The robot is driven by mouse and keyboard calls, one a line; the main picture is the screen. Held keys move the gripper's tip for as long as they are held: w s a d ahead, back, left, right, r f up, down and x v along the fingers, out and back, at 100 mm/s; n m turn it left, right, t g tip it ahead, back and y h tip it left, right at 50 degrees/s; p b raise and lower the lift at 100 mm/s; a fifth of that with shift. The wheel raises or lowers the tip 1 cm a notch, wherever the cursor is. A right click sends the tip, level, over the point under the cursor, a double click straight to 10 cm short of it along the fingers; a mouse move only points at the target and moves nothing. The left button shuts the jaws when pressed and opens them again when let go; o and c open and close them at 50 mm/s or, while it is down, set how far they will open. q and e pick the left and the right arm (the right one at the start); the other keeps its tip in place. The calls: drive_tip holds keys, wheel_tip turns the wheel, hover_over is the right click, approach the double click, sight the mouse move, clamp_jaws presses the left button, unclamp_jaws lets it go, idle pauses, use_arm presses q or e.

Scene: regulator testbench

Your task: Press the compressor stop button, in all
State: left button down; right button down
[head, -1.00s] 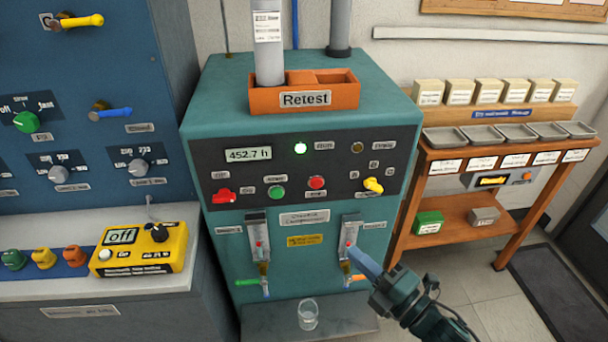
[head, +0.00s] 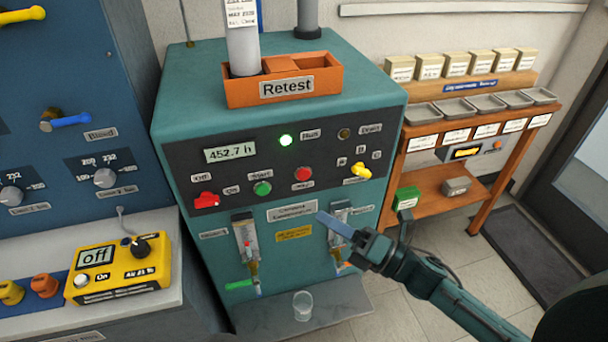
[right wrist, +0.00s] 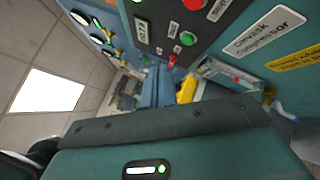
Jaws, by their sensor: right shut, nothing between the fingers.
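The compressor (head: 180,140) is a teal cabinet with a dark control panel. The round red stop button (head: 303,174) sits right of the green start button (head: 262,188); the red one also shows at the top edge of the right wrist view (right wrist: 194,4). The lamp (head: 285,141) by the "Run" label is lit green. My right gripper (head: 328,219) is shut and empty, its blue fingers below and slightly right of the red button, apart from it. The fingers also show in the right wrist view (right wrist: 157,88). My left gripper is not in view.
A red switch (head: 206,200) and a yellow knob (head: 357,171) flank the buttons. Two flowmeters (head: 246,240) are below, the right one partly behind my gripper. A glass (head: 302,305) stands on the ledge. An orange "Retest" tray (head: 240,97) is on top.

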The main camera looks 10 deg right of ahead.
sight(304, 175)
use_arm(q)
drive_tip(key=b, duration=0.1)
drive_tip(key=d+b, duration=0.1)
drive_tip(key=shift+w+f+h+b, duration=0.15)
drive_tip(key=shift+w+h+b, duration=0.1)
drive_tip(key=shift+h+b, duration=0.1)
use_arm(e)
drive_tip(key=w, duration=0.8)
drive_tip(key=shift+w+a, duration=0.2)
drive_tip(key=shift+w, duration=0.2)
use_arm(q)
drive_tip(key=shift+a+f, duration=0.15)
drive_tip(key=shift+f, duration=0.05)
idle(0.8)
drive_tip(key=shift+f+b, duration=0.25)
drive_tip(key=shift+b, duration=0.05)
use_arm(e)
drive_tip(key=shift+w, duration=0.4)
drive_tip(key=shift+w, duration=0.1)
